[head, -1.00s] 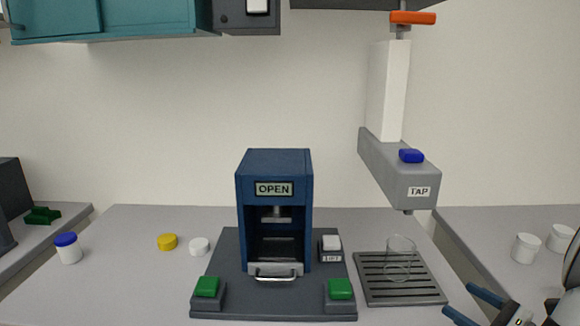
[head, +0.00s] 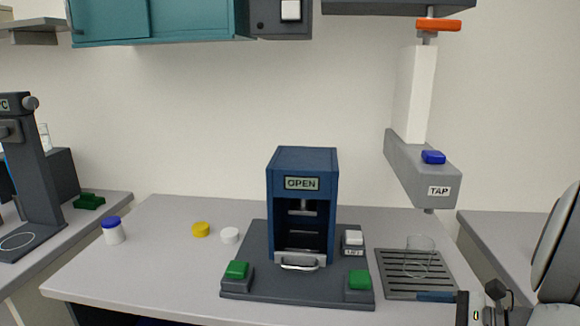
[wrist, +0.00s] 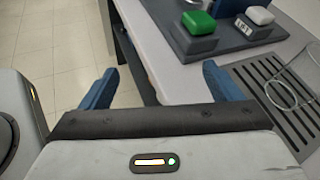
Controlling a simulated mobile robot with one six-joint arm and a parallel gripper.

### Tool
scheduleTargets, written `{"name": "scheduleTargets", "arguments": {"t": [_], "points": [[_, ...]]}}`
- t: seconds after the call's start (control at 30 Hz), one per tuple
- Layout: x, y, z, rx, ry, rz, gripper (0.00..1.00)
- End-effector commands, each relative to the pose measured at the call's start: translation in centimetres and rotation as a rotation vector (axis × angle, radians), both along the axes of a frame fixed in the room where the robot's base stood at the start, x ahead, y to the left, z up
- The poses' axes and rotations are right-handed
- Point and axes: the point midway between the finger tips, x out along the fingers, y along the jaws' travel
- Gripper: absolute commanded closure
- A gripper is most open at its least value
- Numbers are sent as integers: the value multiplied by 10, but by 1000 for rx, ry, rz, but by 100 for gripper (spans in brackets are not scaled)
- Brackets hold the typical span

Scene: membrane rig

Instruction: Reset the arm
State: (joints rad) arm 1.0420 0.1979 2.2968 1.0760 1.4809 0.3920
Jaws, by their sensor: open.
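My gripper shows in the wrist view (wrist: 157,90) with its two blue fingers wide apart and nothing between them. It hangs over the front edge of the bench, with floor below. In the head view part of my gripper (head: 448,303) shows at the lower right, in front of the drip tray (head: 408,293). Part of my arm stands at the right edge of that view.
A blue press (head: 305,160) reading OPEN stands on a dark base with green buttons (head: 236,270). A clear beaker (head: 419,257) stands on the drip tray under the tap (head: 425,178). A blue-lidded jar (head: 114,232), yellow cap (head: 201,229) and white cap (head: 229,235) stand left.

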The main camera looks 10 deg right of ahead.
Motion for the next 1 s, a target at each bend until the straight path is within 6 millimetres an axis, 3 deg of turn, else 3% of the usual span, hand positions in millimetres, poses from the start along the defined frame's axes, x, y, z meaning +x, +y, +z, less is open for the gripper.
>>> {"name": "scheduleTargets", "arguments": {"t": [0.1,0.2,0.4,0.7,1.0], "points": [[-5,50,2,-177,14,220,15],[-16,87,1,-359,4,431,15],[-44,133,0,-731,-86,843,15],[-66,160,18,-1273,-380,1389,15],[-65,170,35,-1534,-585,1614,15]]}}
